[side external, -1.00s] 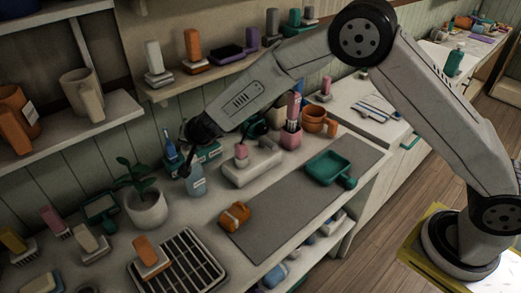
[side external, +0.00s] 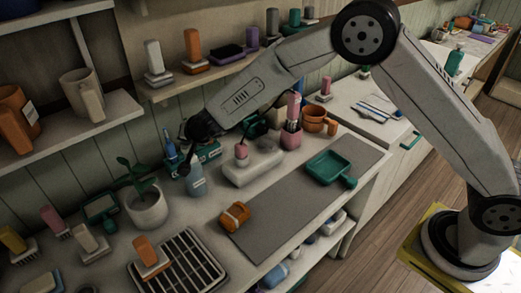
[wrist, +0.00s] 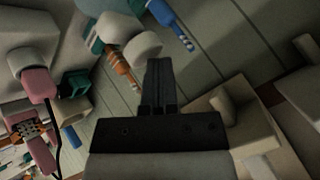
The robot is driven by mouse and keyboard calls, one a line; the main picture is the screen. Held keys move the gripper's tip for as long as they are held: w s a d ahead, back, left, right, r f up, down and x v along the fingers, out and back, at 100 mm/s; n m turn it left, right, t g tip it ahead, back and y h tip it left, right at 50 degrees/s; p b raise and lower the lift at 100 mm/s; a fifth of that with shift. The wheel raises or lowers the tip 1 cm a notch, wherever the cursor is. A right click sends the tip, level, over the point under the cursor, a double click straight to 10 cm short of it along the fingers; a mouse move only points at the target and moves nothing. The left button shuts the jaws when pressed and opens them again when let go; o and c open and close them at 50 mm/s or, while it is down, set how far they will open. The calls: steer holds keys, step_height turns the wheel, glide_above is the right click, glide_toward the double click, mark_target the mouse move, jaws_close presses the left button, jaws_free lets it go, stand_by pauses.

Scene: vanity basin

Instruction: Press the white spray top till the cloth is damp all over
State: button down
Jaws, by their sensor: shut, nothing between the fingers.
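A blue-grey spray bottle (side external: 197,184) with a pale label stands upright on the counter in the side view. Its white top is not clear there, being small and partly behind my fingers. My gripper (side external: 187,168) points down at the bottle's upper left, fingers shut and empty. I cannot tell whether the fingertips touch the top. The closed fingers also show in the wrist view (wrist: 160,65). An orange folded bundle (side external: 235,216), possibly the cloth, lies at the left end of the grey mat; I cannot tell how damp it is.
A potted plant (side external: 147,207) stands left of the bottle, with a blue bottle (side external: 170,144) behind it. A white dispenser block (side external: 252,166) stands to the right. The grey mat (side external: 292,205) is mostly bare, with a green tray (side external: 328,167) at its far end.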

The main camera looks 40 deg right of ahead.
mark_target(188, 147)
steer(key=shift+r, duration=3.05)
steer(key=shift+r, duration=0.1)
stand_by(0.5)
steer(key=shift+r, duration=1.35)
steer(key=shift+f, duration=0.1)
steer(key=shift+f, duration=4.3)
